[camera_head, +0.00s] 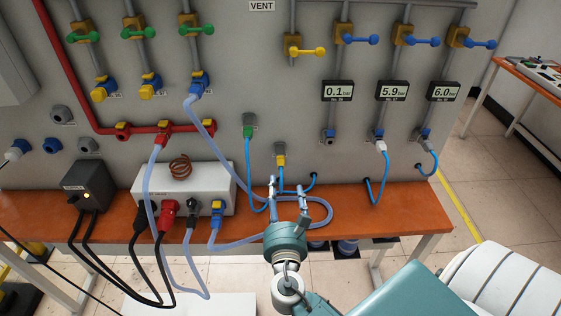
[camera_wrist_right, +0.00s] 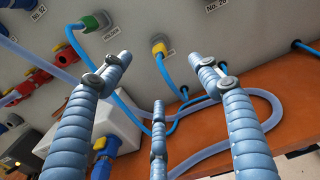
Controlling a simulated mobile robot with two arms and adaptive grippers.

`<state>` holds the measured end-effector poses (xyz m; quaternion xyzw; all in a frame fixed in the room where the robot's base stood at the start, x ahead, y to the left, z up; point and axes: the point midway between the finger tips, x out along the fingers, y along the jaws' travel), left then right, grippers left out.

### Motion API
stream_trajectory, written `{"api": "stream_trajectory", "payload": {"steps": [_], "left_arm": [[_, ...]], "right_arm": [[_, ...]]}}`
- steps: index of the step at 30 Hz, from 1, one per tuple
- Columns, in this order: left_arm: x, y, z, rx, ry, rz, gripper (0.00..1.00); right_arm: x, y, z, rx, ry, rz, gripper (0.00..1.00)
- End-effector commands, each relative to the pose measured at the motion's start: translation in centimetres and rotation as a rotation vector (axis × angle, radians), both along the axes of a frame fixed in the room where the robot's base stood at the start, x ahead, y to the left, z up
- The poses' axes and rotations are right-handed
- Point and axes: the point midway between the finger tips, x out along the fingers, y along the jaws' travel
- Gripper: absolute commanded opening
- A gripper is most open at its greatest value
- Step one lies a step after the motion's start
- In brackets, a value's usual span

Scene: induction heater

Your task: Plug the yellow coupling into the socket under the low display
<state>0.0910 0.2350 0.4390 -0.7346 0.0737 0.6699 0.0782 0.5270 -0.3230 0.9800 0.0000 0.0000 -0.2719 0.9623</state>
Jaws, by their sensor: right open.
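The yellow coupling (camera_head: 280,159) sits at a grey holder low on the panel, with a blue hose hanging down from it. It also shows in the right wrist view (camera_wrist_right: 159,47), beyond my fingertips. The low display (camera_head: 338,91) reads 0.1 bar. The socket (camera_head: 329,137) under it is grey with no hose in it. My right gripper (camera_head: 287,188) is open and empty, below and in front of the yellow coupling and apart from it. Its fingers (camera_wrist_right: 160,78) spread around clear space in the right wrist view. My left gripper is out of view.
A green coupling (camera_head: 248,133) with a blue hose is left of the yellow one. Loops of pale hose lie on the orange bench (camera_head: 350,222). A white box (camera_head: 190,183) with plugs stands at left. Hoses hang under the 5.9 and 6.0 bar displays (camera_head: 392,91).

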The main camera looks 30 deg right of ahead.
Motion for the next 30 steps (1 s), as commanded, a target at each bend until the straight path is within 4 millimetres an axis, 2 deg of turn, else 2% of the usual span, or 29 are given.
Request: {"api": "stream_trajectory", "payload": {"steps": [7,11,16,21,23,24,29,30], "left_arm": [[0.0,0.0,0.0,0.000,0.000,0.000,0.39],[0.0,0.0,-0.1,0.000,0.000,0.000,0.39],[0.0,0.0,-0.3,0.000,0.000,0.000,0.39],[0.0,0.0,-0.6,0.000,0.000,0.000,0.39],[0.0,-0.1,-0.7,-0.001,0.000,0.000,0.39],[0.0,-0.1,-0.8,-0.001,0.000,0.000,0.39],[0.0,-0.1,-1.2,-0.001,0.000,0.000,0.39],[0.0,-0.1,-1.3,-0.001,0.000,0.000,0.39]], "right_arm": [[-0.1,-0.1,-0.4,0.028,-0.003,-0.004,0.62],[-1.2,-0.8,-3.6,0.243,-0.023,-0.043,0.62],[-5.0,-1.3,-12.1,0.802,-0.090,-0.217,0.62],[-9.4,0.8,-21.5,1.267,-0.122,-0.454,0.62],[-11.1,1.9,-24.8,1.402,-0.127,-0.550,0.62],[-12.4,2.7,-27.2,1.480,-0.126,-0.615,0.62],[-17.5,5.7,-37.0,1.668,-0.069,-0.802,0.62],[-19.1,6.3,-39.3,1.707,-0.059,-0.854,0.62]]}}
